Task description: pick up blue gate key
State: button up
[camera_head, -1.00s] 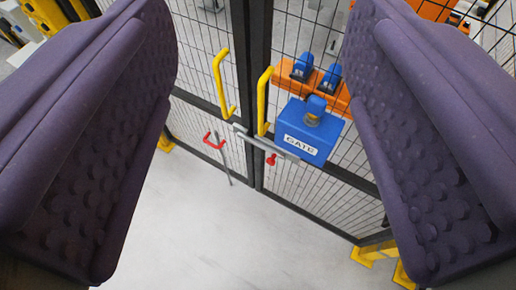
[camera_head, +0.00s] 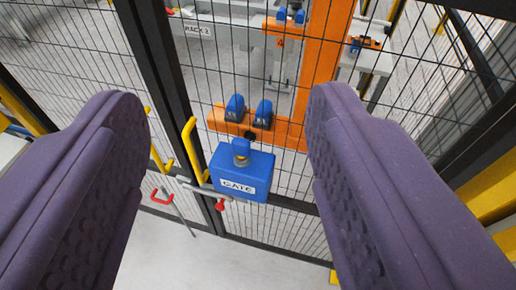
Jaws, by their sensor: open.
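The blue gate key (camera_head: 241,151) stands upright in a brass-coloured lock on top of the blue box labelled GATE (camera_head: 257,172). The box is mounted on the mesh gate beside a yellow handle. My gripper (camera_head: 235,110) is open, with one purple padded finger at the left and one at the right. The key and box show between the fingers, farther off, and nothing is held or touched.
Black-framed mesh fencing (camera_head: 170,80) with yellow handles (camera_head: 192,150) stands ahead. A red-handled bolt (camera_head: 220,204) lies below the box. Behind the mesh are an orange frame (camera_head: 325,60) with blue parts and a bench labelled RACK 2 (camera_head: 199,30). Pale floor (camera_head: 165,255) is clear.

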aim_at(241, 147)
jog(key=u, duration=1.6)
jog(key=z, duration=1.6)
jog(key=i+j, duration=0.15)
jog(key=i, duration=0.75)
jog(key=l+z, duration=0.05)
